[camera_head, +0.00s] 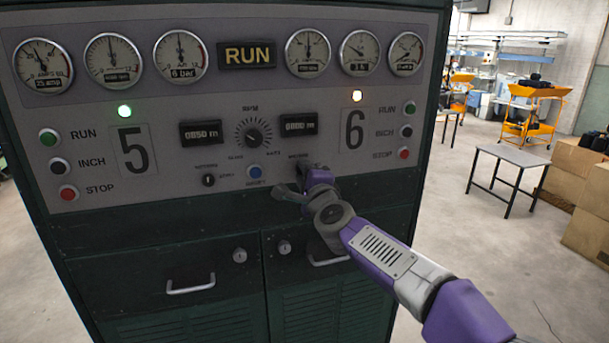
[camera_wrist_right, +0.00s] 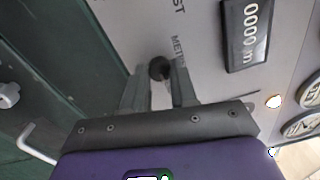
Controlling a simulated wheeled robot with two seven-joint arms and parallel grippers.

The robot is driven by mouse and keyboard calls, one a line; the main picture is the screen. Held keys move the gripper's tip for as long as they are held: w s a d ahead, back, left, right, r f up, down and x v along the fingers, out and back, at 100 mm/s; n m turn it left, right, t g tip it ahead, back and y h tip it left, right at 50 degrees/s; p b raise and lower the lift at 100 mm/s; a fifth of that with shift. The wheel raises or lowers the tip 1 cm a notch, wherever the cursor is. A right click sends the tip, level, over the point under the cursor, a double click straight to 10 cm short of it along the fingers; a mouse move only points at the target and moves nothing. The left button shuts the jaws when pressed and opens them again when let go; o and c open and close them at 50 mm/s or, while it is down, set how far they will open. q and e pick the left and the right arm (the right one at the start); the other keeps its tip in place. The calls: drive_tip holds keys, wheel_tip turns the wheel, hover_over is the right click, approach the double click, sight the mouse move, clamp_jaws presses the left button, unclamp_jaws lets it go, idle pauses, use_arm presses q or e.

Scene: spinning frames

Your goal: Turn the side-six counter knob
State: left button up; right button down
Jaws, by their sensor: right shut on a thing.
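The side-six counter knob (camera_wrist_right: 160,68) is a small dark round knob on the grey panel face (camera_head: 330,105). My right gripper (camera_wrist_right: 161,84) is shut on it, with one finger at each side. In the head view my right gripper (camera_head: 303,178) is at the panel below the side-six counter (camera_head: 299,124) and hides most of the knob. In the right wrist view that counter (camera_wrist_right: 249,28) seems to read 0000 m. The knob's pointer direction cannot be made out. My left gripper is not in view.
The side-five counter (camera_head: 205,132) and its small knob (camera_head: 208,180) are to the left. A drawer handle (camera_head: 328,258) sticks out below my right arm. A bare table (camera_head: 514,153) stands apart at the right.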

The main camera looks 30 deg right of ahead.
drive_tip(key=c, duration=0.9)
unclamp_jaws()
drive_tip(key=v, duration=0.7)
drive_tip(key=shift+s, duration=0.25)
drive_tip(key=shift+f, duration=0.1)
